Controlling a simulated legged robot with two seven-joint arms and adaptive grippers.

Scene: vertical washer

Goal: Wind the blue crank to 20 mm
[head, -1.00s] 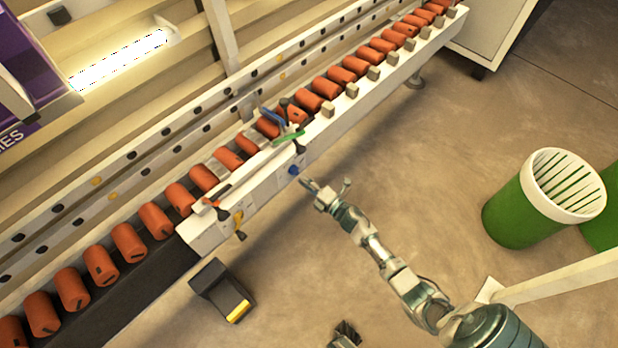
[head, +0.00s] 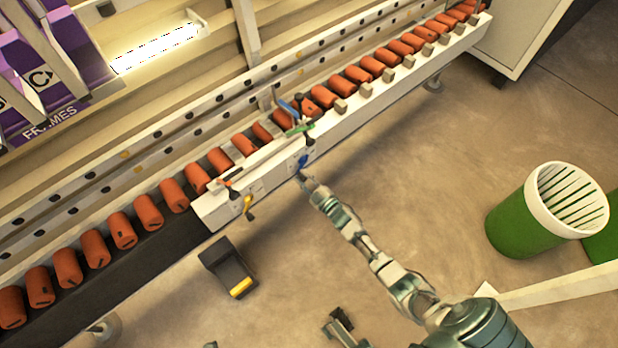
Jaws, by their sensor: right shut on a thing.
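The blue crank (head: 303,161) is a small blue part on the front face of the white unit (head: 262,178) on the conveyor's near side. My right gripper (head: 304,178) reaches it from the lower right and is shut on it; the fingertips are small and partly hide the crank's handle. I cannot read any millimetre scale. My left gripper (head: 340,325) seems to show at the bottom edge, away from the conveyor; its jaws are too unclear to tell.
Blue (head: 289,109), green (head: 299,129) and orange (head: 229,180) levers and a yellow handle (head: 248,208) sit close to the crank. A black pedal box (head: 228,268) stands on the floor. A green bin (head: 535,215) stands at right.

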